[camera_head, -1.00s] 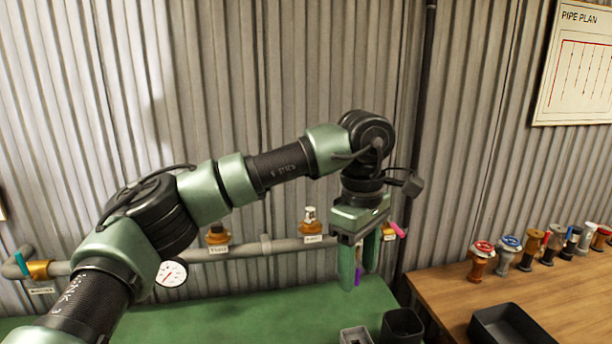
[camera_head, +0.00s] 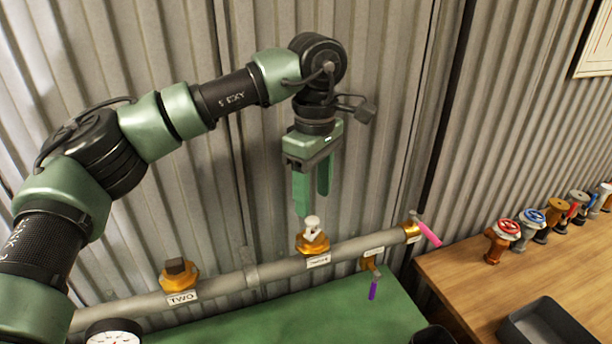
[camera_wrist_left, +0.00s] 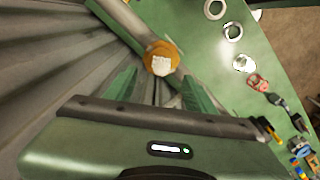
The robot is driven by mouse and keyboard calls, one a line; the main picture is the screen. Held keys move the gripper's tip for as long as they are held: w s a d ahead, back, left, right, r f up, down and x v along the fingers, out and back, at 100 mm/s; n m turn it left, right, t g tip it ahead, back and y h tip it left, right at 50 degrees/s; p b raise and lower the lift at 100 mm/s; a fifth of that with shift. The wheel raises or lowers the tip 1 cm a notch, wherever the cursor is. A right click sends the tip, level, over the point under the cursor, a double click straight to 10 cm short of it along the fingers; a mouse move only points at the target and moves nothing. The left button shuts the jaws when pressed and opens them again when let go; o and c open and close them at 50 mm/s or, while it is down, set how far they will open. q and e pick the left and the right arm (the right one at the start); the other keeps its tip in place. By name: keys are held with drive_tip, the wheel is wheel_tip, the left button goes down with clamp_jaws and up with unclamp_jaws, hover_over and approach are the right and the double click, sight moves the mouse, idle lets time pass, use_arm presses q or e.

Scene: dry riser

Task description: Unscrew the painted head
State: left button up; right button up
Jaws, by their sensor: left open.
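A brass fitting (camera_head: 312,244) on the grey pipe (camera_head: 215,282) carries a pale, white-looking head (camera_head: 312,226), upright. It looks like the painted head, but I cannot read its label. My left gripper (camera_head: 312,198) is open and empty, its green fingers pointing down just above and behind this head. In the left wrist view the white head (camera_wrist_left: 161,65) and its brass fitting (camera_wrist_left: 162,48) lie between and beyond the two fingertips (camera_wrist_left: 158,82). Another fitting, labelled TWO, has a dark brown square head (camera_head: 175,267). My right gripper is not in view.
A pink-handled valve (camera_head: 428,234) and a purple handle (camera_head: 373,289) are at the pipe's right end. A round gauge (camera_head: 115,337) is at lower left. The green bench (camera_head: 300,318) lies below. Several valve heads and a black tray (camera_head: 545,330) are on the wooden table (camera_head: 470,275).

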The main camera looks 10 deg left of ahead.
sight(313, 219)
use_arm(q)
drive_tip(key=shift+s+f+p, duration=0.25)
drive_tip(key=shift+f+p, duration=0.2)
drive_tip(key=shift+f, duration=0.7)
wheel_tip(313, 219, down, 4)
drive_tip(key=shift+w+r+p, duration=0.1)
drive_tip(key=shift+r+p, duration=0.15)
drive_tip(key=shift+p, duration=0.4)
drive_tip(key=shift+a+f, duration=0.1)
drive_tip(key=shift+f, duration=0.6)
clamp_jaws()
drive_tip(key=shift+f+n+b, duration=0.15)
drive_tip(key=shift+n+b, duration=0.35)
drive_tip(key=shift+n, duration=0.2)
drive_tip(key=shift+w+n+b, duration=0.1)
drive_tip(key=shift+n+b, duration=0.25)
drive_tip(key=shift+n, duration=0.35)
drive_tip(key=shift+n+b, duration=0.35)
drive_tip(key=shift+n, duration=0.85)
drive_tip(key=shift+r+n, duration=0.25)
drive_tip(key=shift+n, duration=0.05)
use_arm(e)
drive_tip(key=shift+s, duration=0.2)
